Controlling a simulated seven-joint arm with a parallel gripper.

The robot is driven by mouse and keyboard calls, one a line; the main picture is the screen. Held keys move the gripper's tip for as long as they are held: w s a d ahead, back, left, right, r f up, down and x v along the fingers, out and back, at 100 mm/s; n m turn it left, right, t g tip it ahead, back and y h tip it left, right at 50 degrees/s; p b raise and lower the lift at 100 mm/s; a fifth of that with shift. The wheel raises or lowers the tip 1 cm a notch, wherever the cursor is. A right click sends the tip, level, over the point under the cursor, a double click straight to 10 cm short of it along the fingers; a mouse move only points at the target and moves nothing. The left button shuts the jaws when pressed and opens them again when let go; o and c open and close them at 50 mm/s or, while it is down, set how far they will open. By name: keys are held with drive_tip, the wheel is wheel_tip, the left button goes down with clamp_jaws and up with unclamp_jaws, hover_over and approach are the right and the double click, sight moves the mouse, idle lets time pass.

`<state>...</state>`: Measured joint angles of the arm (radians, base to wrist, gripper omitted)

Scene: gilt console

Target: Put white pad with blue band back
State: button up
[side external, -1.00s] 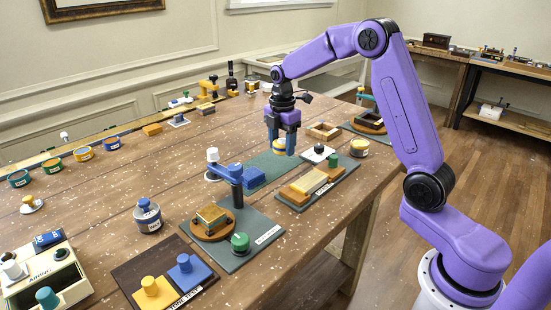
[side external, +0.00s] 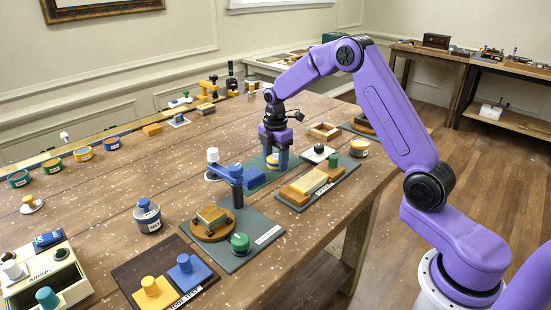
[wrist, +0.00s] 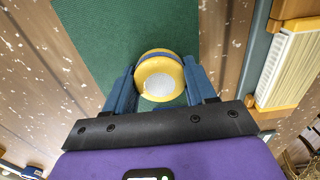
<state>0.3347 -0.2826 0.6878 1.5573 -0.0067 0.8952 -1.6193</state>
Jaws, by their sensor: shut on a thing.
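My gripper (side external: 277,165) is shut on a small round pad. In the wrist view the pad (wrist: 160,77) has a yellow rim, a white disc on the face towards me and a blue band around its side. The blue fingers (wrist: 160,92) grip it from both sides. In the side view only a bit of the pad (side external: 272,159) shows between the fingers. It is over or on the green mat (side external: 253,181); I cannot tell whether it touches.
A board with a cream block (side external: 309,182) lies just right of the mat. A blue-armed stand (side external: 237,190) and a white knob on a disc (side external: 213,156) are close on the left. A yellow tin (side external: 359,148) stands near the table's right edge. Bare wood lies left of the mat.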

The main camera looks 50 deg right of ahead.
sight(275, 157)
drive_tip(key=shift+f, duration=0.15)
drive_tip(key=o, duration=1.1)
wheel_tip(275, 157, up, 12)
drive_tip(key=shift+r, duration=0.25)
drive_tip(key=s+a+m, duration=0.3)
drive_tip(key=s+a, duration=1.2)
drive_tip(key=s, duration=0.3)
drive_tip(key=s+d+f+m, duration=0.1)
drive_tip(key=s, duration=0.9)
drive_tip(key=s+d+f+m, duration=0.1)
drive_tip(key=s+d+f, duration=0.1)
drive_tip(key=s, duration=0.9)
drive_tip(key=shift+s+f, duration=0.2)
drive_tip(key=shift+s, duration=0.05)
